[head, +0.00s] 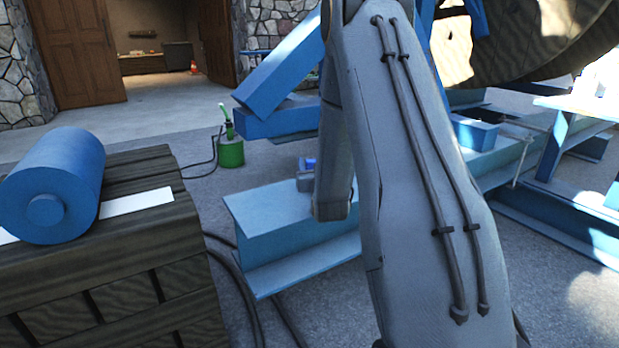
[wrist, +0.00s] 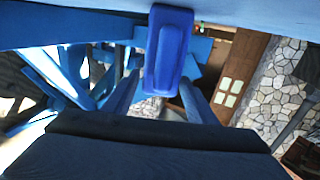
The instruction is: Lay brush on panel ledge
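A deep blue block-shaped piece, which looks like the brush (wrist: 168,50), stands out in the upper middle of the wrist view. My gripper (wrist: 160,78) has one finger on each side of it, and the fingertips appear to press its sides. In the head view my gripper (head: 305,180) is small and partly behind my arm, with a bit of the blue brush (head: 310,163) showing at it, above the light blue beam. I cannot pick out the panel ledge for certain in either view.
A light blue I-beam (head: 285,235) lies on the floor below my gripper. A dark wooden crate (head: 140,260) at the left bears a blue roller (head: 55,185). A green can (head: 230,150) stands behind. A large cable reel (head: 520,40) and blue frames fill the right.

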